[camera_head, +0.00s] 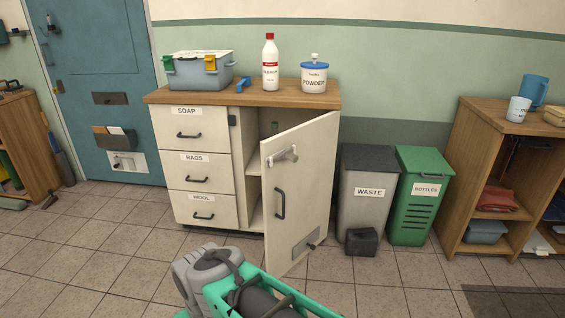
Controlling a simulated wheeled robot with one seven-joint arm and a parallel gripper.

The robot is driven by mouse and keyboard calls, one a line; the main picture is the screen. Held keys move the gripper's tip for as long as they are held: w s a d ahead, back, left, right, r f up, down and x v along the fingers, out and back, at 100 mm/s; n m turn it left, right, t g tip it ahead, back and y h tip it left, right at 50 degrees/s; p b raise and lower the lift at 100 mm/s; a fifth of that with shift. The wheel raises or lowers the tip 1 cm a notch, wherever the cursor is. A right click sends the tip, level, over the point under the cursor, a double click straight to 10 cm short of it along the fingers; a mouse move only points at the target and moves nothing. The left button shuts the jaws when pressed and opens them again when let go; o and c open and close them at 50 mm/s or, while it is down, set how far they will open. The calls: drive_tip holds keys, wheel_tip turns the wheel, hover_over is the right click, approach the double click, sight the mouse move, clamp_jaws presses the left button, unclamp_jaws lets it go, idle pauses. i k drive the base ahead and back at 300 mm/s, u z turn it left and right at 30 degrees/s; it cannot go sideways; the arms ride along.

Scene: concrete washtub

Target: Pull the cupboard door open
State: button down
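The cupboard (325,101) is a cream cabinet with a wooden top. Its door (309,178) is on the right side and stands partly open, its left edge swung out toward me. A dark upright handle (280,203) is on the door's front, below a grey metal fitting (282,156). A small grey plate sits low on the door. Through the gap a shelf and a small green item (275,128) show inside; the rest is hidden by the door. Grey and green parts, apparently of my arm, show at bottom centre, in front of the cupboard. I cannot make out gripper fingers.
Drawers labelled SOAP, RAGS and WOOL (203,206) are left of the door. A waste bin (368,195), a green bottles bin (420,190) and a small dark box (361,242) stand to the right. A caddy (200,75), bleach (270,66) and powder tub (313,78) are on top.

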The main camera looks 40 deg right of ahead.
sight(297, 197)
drive_tip(key=z, duration=0.4)
drive_tip(key=i, duration=1.35)
drive_tip(key=u, duration=0.85)
